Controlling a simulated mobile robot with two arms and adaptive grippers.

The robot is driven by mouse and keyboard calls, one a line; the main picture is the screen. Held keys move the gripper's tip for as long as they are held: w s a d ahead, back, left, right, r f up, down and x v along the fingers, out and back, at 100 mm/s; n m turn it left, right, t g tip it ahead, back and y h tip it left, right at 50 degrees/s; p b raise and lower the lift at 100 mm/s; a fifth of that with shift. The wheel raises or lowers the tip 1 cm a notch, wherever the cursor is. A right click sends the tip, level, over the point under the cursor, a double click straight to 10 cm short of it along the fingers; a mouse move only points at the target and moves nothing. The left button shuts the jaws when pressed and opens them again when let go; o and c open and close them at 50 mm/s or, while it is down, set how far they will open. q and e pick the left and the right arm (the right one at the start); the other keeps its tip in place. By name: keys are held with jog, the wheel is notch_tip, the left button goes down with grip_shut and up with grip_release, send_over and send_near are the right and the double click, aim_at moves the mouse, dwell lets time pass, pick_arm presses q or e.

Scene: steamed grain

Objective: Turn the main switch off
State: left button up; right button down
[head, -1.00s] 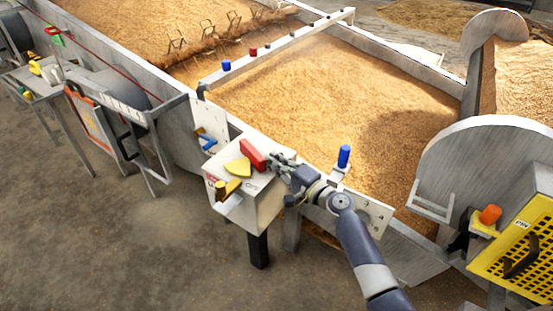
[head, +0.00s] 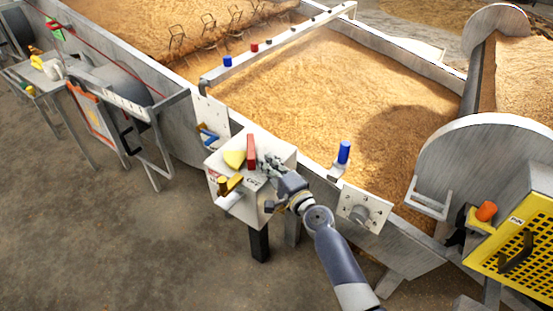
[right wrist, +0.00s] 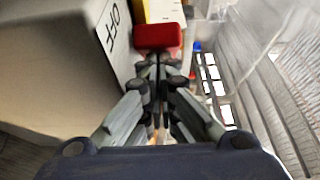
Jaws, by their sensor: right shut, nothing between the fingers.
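The main switch is a red bar handle (head: 252,152) on top of a white box (head: 272,200) on a dark post. The handle points roughly away from me in the head view. My right gripper (head: 267,163) is shut and empty, with its fingertips against or very close to the handle's right side. In the right wrist view, the red handle (right wrist: 158,37) is just ahead of the closed fingertips (right wrist: 158,60). An OFF label (right wrist: 114,28) shows on the box to their left. My left gripper is not in view.
A dial plate (head: 364,212) and a blue knob (head: 344,151) are to the right. Grain fills the trough behind. A yellow grille (head: 518,240) stands at far right. Open floor lies at front left.

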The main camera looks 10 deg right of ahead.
aim_at(257, 174)
jog(key=shift+s+a, duration=0.3)
jog(key=shift+a, duration=0.65)
jog(key=shift+s+a, duration=0.1)
jog(key=shift+a, duration=0.6)
